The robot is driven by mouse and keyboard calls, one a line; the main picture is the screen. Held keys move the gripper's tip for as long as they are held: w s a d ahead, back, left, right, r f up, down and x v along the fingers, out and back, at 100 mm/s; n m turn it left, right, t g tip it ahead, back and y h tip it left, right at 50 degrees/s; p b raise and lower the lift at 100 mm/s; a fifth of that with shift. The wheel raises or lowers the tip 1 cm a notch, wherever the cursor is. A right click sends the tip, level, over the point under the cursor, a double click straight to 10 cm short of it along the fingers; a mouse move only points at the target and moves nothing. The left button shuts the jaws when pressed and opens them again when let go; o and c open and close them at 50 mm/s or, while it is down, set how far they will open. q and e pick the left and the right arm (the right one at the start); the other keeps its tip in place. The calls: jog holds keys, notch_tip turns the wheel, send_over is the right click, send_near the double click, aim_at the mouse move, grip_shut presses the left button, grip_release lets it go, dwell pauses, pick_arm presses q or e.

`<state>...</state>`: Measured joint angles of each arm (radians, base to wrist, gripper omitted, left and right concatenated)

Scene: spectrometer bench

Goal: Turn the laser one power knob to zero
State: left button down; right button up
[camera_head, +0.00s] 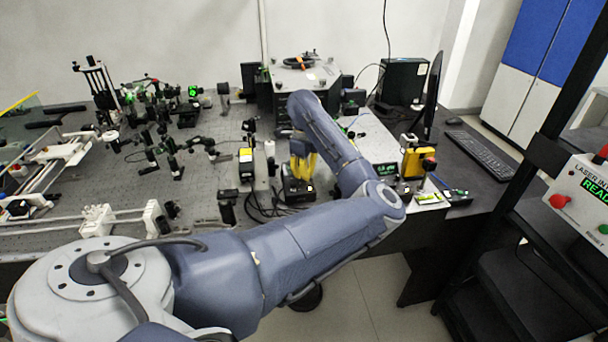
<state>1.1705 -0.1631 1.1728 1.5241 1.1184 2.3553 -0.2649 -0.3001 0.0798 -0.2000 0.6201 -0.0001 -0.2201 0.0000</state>
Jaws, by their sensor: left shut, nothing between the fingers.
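My left gripper (302,166) shows as yellow fingers below the wrist, partly covered by my own forearm. It is shut and holds nothing. It points down at a small black box (297,188) on the bench, right above or touching its top; I cannot tell which. A knob on this box is not visible, and the label is too small to read, so I cannot tell whether it is laser one's power control. My right gripper is out of view.
The optical bench (210,125) carries several mounts on the left. A monitor (432,95) and keyboard (480,152) are farther right. A control panel (580,190) stands at the right edge.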

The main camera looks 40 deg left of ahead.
pick_arm(q)
jog(key=shift+d+n, duration=0.15)
jog(key=shift+n, duration=0.85)
jog(key=shift+w, duration=0.1)
jog(key=c, duration=1.8)
grip_release()
jog(key=shift+d, duration=0.1)
jog(key=shift+c, duration=0.2)
jog(key=shift+o, duration=1.1)
